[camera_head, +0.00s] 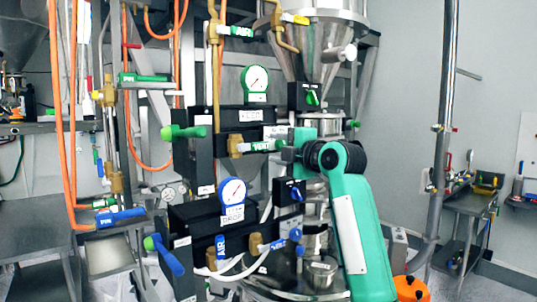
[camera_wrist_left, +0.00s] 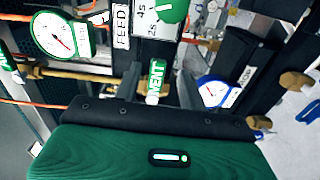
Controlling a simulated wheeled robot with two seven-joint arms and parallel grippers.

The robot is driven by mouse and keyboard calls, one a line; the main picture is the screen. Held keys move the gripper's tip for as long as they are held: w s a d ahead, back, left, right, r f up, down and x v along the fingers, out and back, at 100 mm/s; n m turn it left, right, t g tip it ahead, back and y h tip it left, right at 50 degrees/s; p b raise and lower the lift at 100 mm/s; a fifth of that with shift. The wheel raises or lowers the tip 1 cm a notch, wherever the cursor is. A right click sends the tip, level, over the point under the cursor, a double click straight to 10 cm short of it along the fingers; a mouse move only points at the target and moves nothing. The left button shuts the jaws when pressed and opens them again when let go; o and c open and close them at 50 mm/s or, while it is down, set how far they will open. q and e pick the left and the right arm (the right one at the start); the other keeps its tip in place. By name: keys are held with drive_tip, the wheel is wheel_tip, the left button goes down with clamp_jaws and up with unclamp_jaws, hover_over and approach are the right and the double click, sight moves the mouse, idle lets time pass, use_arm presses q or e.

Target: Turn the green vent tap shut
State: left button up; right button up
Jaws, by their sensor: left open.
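The vent tap (camera_head: 262,146) has a green and white lever with lettering. In the head view it juts right from a brass valve body (camera_head: 235,147), beside the upper black box. In the left wrist view the tap lever (camera_wrist_left: 156,80), marked VENT, stands upright in the picture, just beyond the dark front edge of my gripper. My left gripper (camera_head: 288,152) is open at the lever's right end. I cannot tell whether it touches the lever. My right gripper is not in view.
A green-rimmed gauge (camera_head: 255,79) and FEED label sit above the tap. A blue-rimmed gauge (camera_head: 233,191) and blue-handled taps (camera_head: 221,246) sit below. A black switch box (camera_head: 305,96) with a green knob and the steel hopper (camera_head: 325,45) crowd the right. Orange hoses (camera_head: 62,120) hang left.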

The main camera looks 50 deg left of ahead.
use_arm(q)
drive_tip(key=d+b, duration=0.2)
drive_tip(key=d, duration=0.7)
drive_tip(key=shift+s+b, duration=0.3)
drive_tip(key=shift+s, duration=0.05)
drive_tip(key=shift+a, duration=0.1)
